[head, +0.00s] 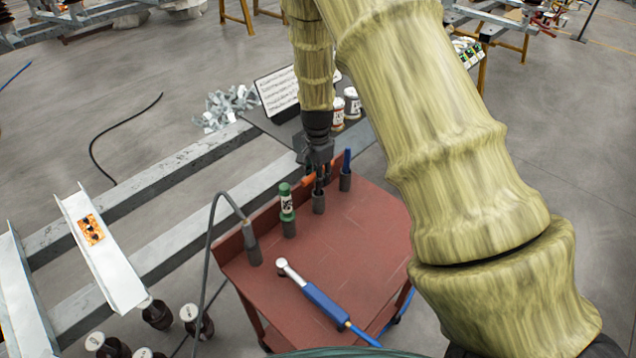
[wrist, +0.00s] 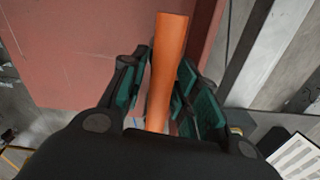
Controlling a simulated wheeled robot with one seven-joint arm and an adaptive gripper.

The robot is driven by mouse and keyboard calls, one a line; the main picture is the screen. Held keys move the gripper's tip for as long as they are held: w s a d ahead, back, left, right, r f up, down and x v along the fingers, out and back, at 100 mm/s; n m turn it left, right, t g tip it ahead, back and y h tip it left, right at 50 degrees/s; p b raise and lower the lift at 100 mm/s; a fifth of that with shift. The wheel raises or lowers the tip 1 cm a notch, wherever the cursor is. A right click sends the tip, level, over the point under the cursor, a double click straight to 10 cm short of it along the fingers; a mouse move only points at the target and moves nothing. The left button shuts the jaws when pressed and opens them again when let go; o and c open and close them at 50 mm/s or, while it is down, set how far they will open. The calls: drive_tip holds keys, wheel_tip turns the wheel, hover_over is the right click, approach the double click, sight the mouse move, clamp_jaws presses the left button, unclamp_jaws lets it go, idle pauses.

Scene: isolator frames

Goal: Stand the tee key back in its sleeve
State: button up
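The tee key's orange handle bar (head: 308,182) shows beside my gripper (head: 319,176) in the head view. In the wrist view the orange bar (wrist: 168,50) runs between the two green-padded fingers of my gripper (wrist: 160,88), which are close on both sides of it. The gripper points down, directly above a grey sleeve (head: 318,203) at the back edge of the red trolley top. The key's shank is hidden or too small to make out. I cannot tell whether its lower end is inside the sleeve.
A blue-handled wrench (head: 325,303) lies in front. Steel beams (head: 185,228) run behind.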

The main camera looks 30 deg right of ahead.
wheel_tip(320, 180, up, 8)
drive_tip(key=shift+r, duration=0.2)
idle(0.5)
